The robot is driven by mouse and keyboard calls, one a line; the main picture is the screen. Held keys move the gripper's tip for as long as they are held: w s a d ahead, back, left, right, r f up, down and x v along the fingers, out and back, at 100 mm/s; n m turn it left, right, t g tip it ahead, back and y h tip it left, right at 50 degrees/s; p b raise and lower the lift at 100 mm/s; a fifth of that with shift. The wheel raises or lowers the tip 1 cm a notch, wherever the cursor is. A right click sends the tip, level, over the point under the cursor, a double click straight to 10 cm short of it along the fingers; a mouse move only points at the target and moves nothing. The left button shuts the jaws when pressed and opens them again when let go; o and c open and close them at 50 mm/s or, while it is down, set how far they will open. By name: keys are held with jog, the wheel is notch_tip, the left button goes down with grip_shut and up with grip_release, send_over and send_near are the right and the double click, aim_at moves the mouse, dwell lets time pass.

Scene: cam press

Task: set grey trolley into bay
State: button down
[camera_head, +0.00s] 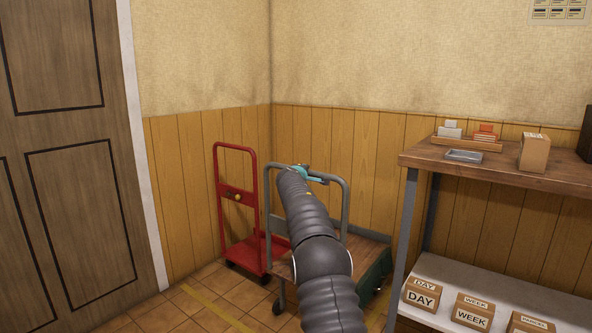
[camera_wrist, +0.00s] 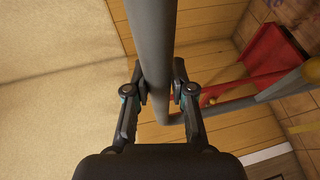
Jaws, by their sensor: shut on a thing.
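The grey trolley (camera_head: 346,207) stands near the room corner, with a grey tube handle and a wooden deck (camera_head: 366,250). My gripper (camera_head: 312,175) is at the top bar of its handle. In the wrist view, the grey handle tube (camera_wrist: 154,40) runs between my two fingers (camera_wrist: 159,92), which are shut on it. My arm hides the middle of the trolley in the head view. Yellow floor lines (camera_head: 213,306) show on the tiles at the lower left; I cannot tell whether they bound the bay.
A red trolley (camera_head: 265,252) stands close on the left of the grey one, against the panelled wall. A workbench (camera_head: 500,170) with boxes on its lower shelf (camera_head: 540,300) stands at the right. A green object (camera_head: 376,276) is low beside the deck. A door (camera_head: 60,150) is at the left.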

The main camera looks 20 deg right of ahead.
jog(key=shift+w+d, duration=0.1)
jog(key=shift+d, duration=0.2)
jog(key=c, duration=1)
grip_release()
jog(key=shift+d, duration=0.25)
jog(key=shift+a, duration=0.1)
jog(key=shift+a, duration=0.1)
jog(key=v, duration=1.2)
